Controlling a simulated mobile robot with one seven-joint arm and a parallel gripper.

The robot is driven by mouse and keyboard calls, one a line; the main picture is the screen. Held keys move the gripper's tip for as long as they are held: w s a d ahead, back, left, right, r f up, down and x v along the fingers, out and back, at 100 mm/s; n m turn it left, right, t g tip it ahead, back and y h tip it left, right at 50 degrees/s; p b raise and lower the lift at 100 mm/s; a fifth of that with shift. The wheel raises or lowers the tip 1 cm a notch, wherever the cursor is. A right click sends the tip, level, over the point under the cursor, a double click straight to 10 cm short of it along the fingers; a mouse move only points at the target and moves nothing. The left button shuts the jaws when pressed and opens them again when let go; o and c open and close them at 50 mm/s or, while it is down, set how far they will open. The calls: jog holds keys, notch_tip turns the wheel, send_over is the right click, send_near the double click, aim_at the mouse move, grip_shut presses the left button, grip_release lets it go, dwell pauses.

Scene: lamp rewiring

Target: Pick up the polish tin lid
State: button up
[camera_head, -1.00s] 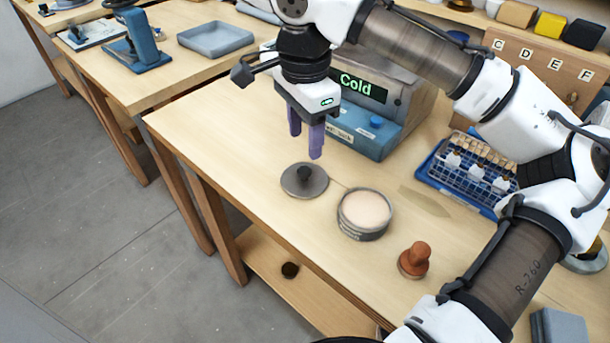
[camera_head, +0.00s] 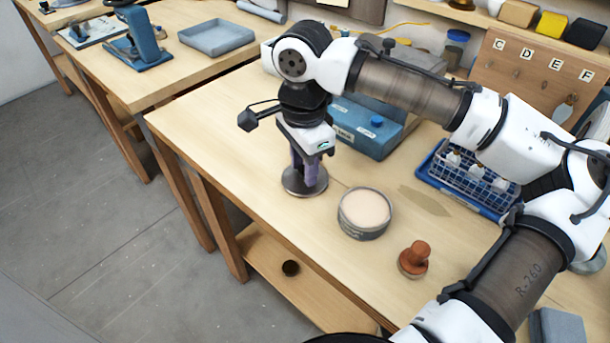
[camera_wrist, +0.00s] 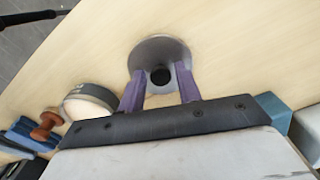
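The polish tin lid (camera_head: 291,187) is a round grey disc with a dark knob, lying flat on the wooden bench. In the wrist view the lid (camera_wrist: 160,47) sits ahead of my gripper (camera_wrist: 160,84), with its black knob (camera_wrist: 160,77) between the two purple fingers. The fingers are spread, with a gap on each side of the knob. In the head view my gripper (camera_head: 308,178) points down at the lid and hides the knob. The open polish tin (camera_head: 364,213), filled with pale polish, stands to the right of the lid.
A red-brown knobbed stamp (camera_head: 414,259) stands right of the tin. A blue-grey box (camera_head: 365,130) is behind my gripper, and a blue rack (camera_head: 470,180) is at the right. The bench's front edge is close to the lid; bench left of it is clear.

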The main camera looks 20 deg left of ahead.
grip_shut()
jog(key=shift+r, duration=0.1)
notch_tip(320, 180, up, 28)
jog(key=p, duration=0.3)
